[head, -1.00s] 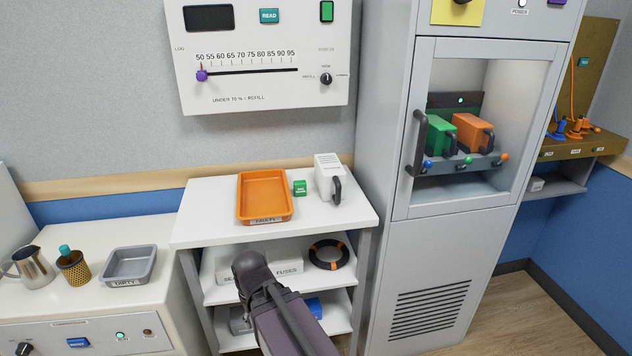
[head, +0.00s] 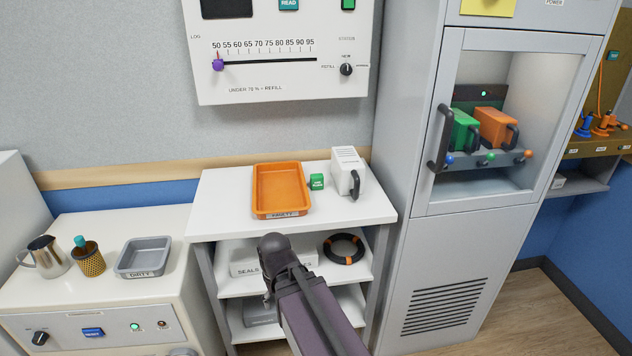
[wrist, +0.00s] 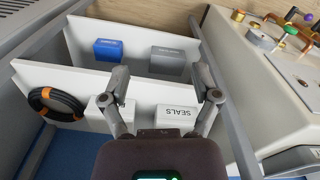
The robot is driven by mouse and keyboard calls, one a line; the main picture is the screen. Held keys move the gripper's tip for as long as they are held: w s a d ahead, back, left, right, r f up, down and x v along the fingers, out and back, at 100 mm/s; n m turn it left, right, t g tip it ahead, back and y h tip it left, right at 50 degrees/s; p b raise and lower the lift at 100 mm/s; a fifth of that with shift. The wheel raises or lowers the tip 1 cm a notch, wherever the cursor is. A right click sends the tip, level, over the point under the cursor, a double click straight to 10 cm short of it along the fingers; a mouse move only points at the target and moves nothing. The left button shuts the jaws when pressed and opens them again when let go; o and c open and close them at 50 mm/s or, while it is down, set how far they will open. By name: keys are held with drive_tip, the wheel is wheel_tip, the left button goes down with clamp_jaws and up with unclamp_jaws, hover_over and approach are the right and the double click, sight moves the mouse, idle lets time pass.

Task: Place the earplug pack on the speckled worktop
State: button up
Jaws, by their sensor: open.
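The earplug pack appears to be the small green box (head: 317,181) with a pale label. It stands on the white shelf unit's top (head: 222,205), between an orange tray and a white block with a black handle. Speckling cannot be made out on any surface; the cream counter (head: 110,285) at the left may be the speckled worktop. My gripper (wrist: 160,82) is open and empty in the wrist view, in front of the lower shelves. The green box is not seen in that view. In the head view my arm's end is in front of the shelf unit, below its top; the fingers are hidden.
The orange tray (head: 281,205) and white block (head: 347,172) flank the green box closely. The counter holds a metal jug (head: 45,257), a woven-looking pot (head: 90,262) and a grey tray (head: 144,257). A tall grey cabinet (head: 440,270) stands to the right. A black ring (head: 343,248) lies on a shelf.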

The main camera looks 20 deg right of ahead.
drive_tip(key=w+d+r+m+p, duration=0.1)
drive_tip(key=w+r+m+p, duration=0.1)
drive_tip(key=r+p, duration=0.3)
drive_tip(key=w+d+r+m+p, duration=0.2)
drive_tip(key=w+r+p, duration=0.2)
drive_tip(key=r+p, duration=0.1)
drive_tip(key=w+d+r+m+h+p, duration=0.1)
drive_tip(key=w+r+p, duration=0.2)
drive_tip(key=r+p, duration=0.2)
drive_tip(key=shift+d+r+m, duration=0.35)
drive_tip(key=shift+r+m, duration=0.05)
drive_tip(key=w+d+r+m+p, duration=0.1)
drive_tip(key=r+p, duration=0.1)
drive_tip(key=w+d+r+m+p, duration=0.1)
drive_tip(key=w+r+p, duration=0.1)
drive_tip(key=w+d+r+m+h+p, duration=0.1)
drive_tip(key=w+r+p, duration=0.1)
drive_tip(key=shift+r+m, duration=0.25)
drive_tip(key=shift+m, duration=0.05)
drive_tip(key=w+d+r+m+p, duration=0.3)
drive_tip(key=w, duration=0.1)
drive_tip(key=m+g+h+p, duration=0.1)
drive_tip(key=m+h+p, duration=0.15)
drive_tip(key=m, duration=0.65)
approach(316, 175)
drive_tip(key=r, duration=0.1)
drive_tip(key=shift+w+r, duration=0.15)
drive_tip(key=shift+w, duration=0.05)
